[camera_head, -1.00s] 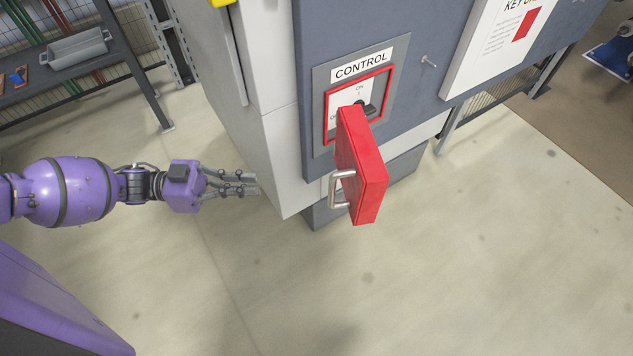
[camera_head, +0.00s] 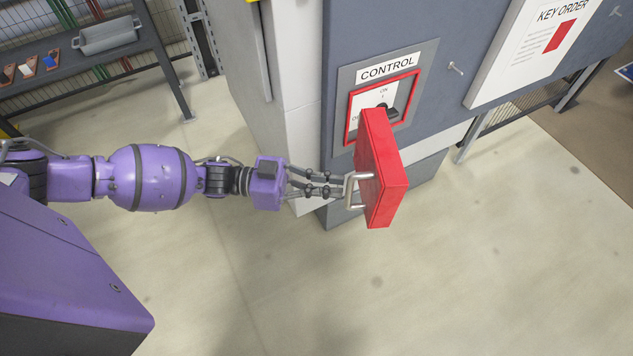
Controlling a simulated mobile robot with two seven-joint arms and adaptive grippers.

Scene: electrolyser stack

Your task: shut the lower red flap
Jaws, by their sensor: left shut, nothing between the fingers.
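The red flap (camera_head: 381,170) stands open, swung out from the cabinet below the CONTROL label. It has a metal bar handle (camera_head: 349,190) on its left side. Behind it a red-framed opening (camera_head: 414,92) shows a white plate with a dark rotary switch (camera_head: 387,113). My left gripper (camera_head: 341,186) is shut and empty, its fingertips at the handle on the flap's left side. I cannot tell whether they touch it. My right gripper is not in view.
The grey-blue cabinet (camera_head: 448,35) carries a small peg (camera_head: 455,68) and a white KEY ORDER board (camera_head: 528,50) to the right. A shelf with a grey tray (camera_head: 108,36) stands at the back left. The floor in front is clear.

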